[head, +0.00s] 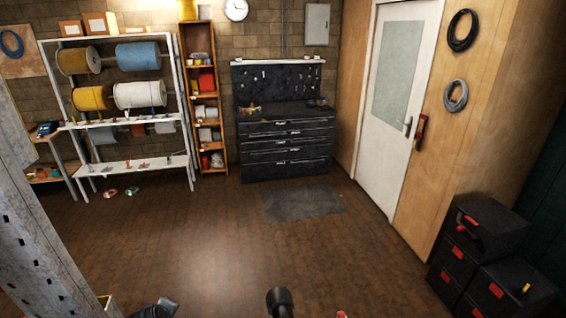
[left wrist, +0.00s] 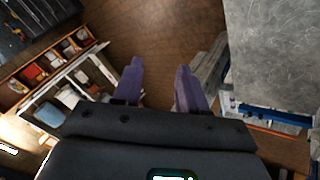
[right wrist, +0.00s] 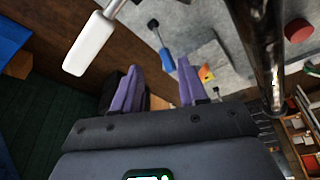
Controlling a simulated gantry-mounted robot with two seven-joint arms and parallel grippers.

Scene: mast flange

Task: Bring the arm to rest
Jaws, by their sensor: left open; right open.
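In the left wrist view, the two purple fingers of my left gripper (left wrist: 160,66) stand apart with nothing between them, over brown floor. In the right wrist view, the purple fingers of my right gripper (right wrist: 160,66) are also apart and hold nothing. Behind their gap, a blue-handled tool (right wrist: 167,58) lies on a grey surface (right wrist: 196,24). A dark shiny pole (right wrist: 258,50) rises just right of the right gripper; I see no contact with the fingers. I cannot make out either gripper in the head view.
A grey slab (left wrist: 270,45) is right of the left gripper. A white-handled tool (right wrist: 88,45), an orange-yellow piece (right wrist: 207,72) and a red round part (right wrist: 298,30) are near the right gripper. Black toolboxes (head: 480,225) stand at right. The middle floor (head: 220,235) is clear.

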